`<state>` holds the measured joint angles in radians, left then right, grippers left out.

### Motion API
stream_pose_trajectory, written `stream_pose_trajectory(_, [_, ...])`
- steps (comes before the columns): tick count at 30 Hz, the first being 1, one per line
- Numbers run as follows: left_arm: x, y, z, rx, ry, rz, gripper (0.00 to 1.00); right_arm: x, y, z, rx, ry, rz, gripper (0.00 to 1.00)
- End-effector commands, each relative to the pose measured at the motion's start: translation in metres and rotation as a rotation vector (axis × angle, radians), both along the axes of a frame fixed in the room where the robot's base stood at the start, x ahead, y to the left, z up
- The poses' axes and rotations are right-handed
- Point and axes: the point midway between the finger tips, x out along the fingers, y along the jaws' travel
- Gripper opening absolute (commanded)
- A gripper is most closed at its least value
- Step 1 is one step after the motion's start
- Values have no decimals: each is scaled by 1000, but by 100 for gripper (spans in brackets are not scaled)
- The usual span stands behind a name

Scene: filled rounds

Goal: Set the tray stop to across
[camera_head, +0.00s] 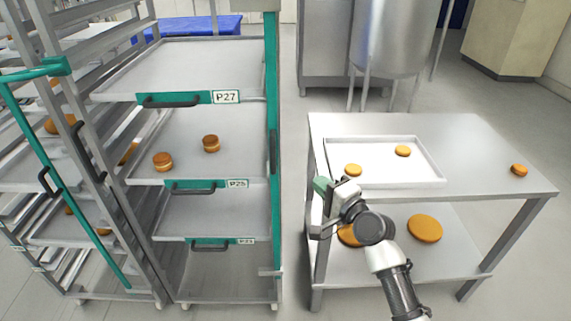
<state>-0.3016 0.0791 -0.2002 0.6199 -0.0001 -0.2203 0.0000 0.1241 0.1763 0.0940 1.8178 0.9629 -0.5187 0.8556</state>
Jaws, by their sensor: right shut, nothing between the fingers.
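My right gripper (327,207) is at the left edge of the steel table (500,180), pointing left. Its fingers are shut with nothing seen between them. A small green block (321,186) shows right at the gripper, by the table's left edge. It may be the tray stop, but I cannot tell for certain, nor whether the gripper touches it. The white tray (430,181) lies on the table top just right of the gripper and carries two small buns. My left gripper is not in view.
A rack (273,100) with a green post and several labelled trays stands left of the table. A second rack (75,150) with a green bar is at far left. One bun (519,170) lies on the table; larger ones are on the lower shelf. Floor shows between rack and table.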

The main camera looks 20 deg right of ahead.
Motion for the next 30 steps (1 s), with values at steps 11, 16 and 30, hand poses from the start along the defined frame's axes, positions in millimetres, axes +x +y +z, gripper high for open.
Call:
stream_pose_trajectory(11, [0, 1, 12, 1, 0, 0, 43, 76, 25, 2, 0, 0, 1, 0])
stream_pose_trajectory(16, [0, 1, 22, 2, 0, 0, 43, 91, 46, 3, 0, 1, 2, 0])
stream_pose_trajectory(30, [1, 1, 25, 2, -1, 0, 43, 99, 62, 0, -2, 0, 0, 0])
